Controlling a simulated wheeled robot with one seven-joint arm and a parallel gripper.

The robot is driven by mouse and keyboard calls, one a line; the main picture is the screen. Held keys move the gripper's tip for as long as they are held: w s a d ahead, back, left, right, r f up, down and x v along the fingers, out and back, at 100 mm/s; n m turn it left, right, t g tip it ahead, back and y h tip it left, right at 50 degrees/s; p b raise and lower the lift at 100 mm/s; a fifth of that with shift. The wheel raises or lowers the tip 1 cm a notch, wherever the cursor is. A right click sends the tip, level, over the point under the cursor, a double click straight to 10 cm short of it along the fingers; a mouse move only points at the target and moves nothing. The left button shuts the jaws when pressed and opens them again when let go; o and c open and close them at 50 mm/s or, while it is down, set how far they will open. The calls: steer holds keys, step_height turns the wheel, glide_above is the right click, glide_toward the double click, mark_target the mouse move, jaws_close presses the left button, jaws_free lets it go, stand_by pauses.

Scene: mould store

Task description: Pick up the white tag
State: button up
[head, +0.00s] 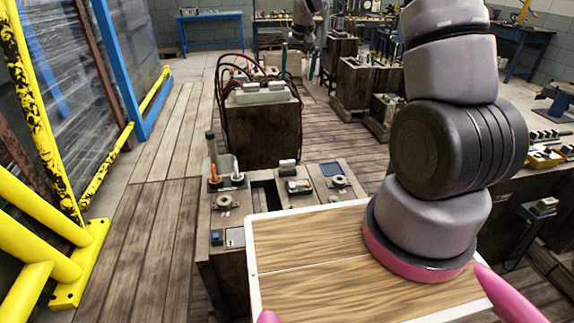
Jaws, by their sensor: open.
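I cannot pick out the white tag with certainty in the head view. Small pale items lie on the near wooden block, among them a whitish piece (287,166), but they are too small to identify. My gripper (298,64) seems to be at the top centre, with two thin green fingers apart. It looks empty, well above and beyond the near block. My arm rises at the right and leaves the picture at the top.
Yellow guard posts (45,210) and wrapped racks line the left. More blocks and blue benches (210,17) stand behind. Plank floor (165,225) is clear at centre left.

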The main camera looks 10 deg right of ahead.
steer(key=w+a+f+g, duration=0.1)
steer(key=w+f, duration=0.1)
steer(key=f, duration=0.6)
steer(key=w+a+f, duration=0.1)
steer(key=w+f, duration=0.1)
steer(key=f, duration=0.7)
steer(key=n+g, duration=0.1)
glide_above(287, 161)
steer(key=shift+h, duration=0.3)
step_height(287, 161, down, 17)
steer(key=shift+s+r, duration=0.15)
steer(key=shift+f, duration=3.15)
steer(key=c, duration=1.2)
steer(key=shift+o, duration=0.2)
steer(key=shift+r, duration=0.1)
step_height(287, 161, up, 10)
